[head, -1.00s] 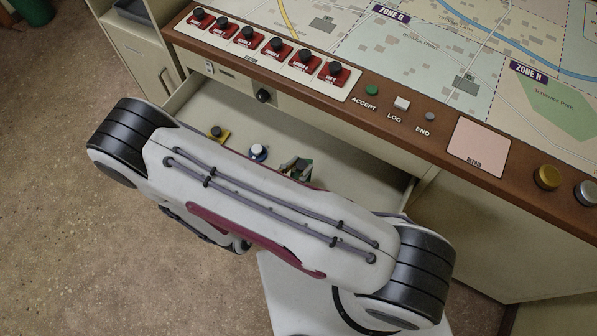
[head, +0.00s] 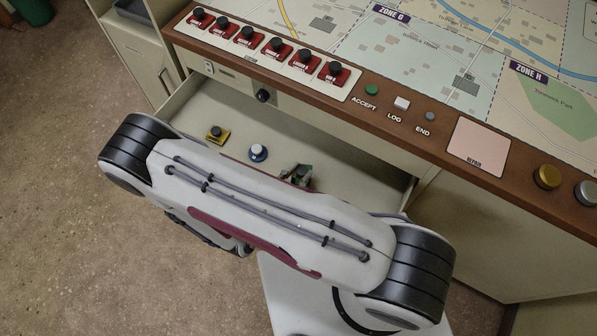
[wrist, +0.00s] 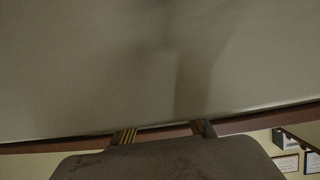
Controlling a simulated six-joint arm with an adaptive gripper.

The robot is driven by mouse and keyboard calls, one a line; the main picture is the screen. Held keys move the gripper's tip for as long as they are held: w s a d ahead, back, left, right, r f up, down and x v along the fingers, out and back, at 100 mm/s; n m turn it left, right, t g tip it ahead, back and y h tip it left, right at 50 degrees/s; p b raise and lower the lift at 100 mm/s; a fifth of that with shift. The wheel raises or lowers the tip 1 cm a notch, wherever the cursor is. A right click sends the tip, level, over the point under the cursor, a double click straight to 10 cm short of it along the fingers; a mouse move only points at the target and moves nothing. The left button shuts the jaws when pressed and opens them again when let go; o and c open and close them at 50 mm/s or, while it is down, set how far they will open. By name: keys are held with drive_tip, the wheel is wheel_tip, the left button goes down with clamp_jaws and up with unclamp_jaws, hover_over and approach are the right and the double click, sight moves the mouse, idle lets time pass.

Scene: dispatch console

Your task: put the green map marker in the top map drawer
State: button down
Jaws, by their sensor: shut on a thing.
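The top map drawer (head: 345,165) is pulled out below the console edge, its pale floor showing. My gripper (wrist: 164,131) shows two fingertips at the bottom of the wrist view, spread apart; what lies between them is hidden there. In the head view my arm link covers most of the gripper, and only its tip shows over the drawer. It is shut on the green map marker (head: 305,172), of which a small green part shows beside the dark fingertips. I cannot tell whether the marker touches the drawer floor.
A yellow square marker with a black knob (head: 217,134) and a blue round marker with a white knob (head: 258,153) sit in the drawer, left of my gripper. The wooden console edge (head: 400,146) overhangs the drawer's back. Free drawer floor lies to the right.

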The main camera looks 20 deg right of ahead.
drive_tip(key=shift+f, duration=0.4)
drive_tip(key=c, duration=1.8)
unclamp_jaws()
drive_tip(key=shift+o, duration=0.2)
drive_tip(key=shift+r, duration=0.1)
drive_tip(key=shift+r, duration=0.45)
drive_tip(key=shift+s+a+r, duration=0.1)
drive_tip(key=shift+a+r, duration=0.05)
drive_tip(key=shift+v, duration=5.85)
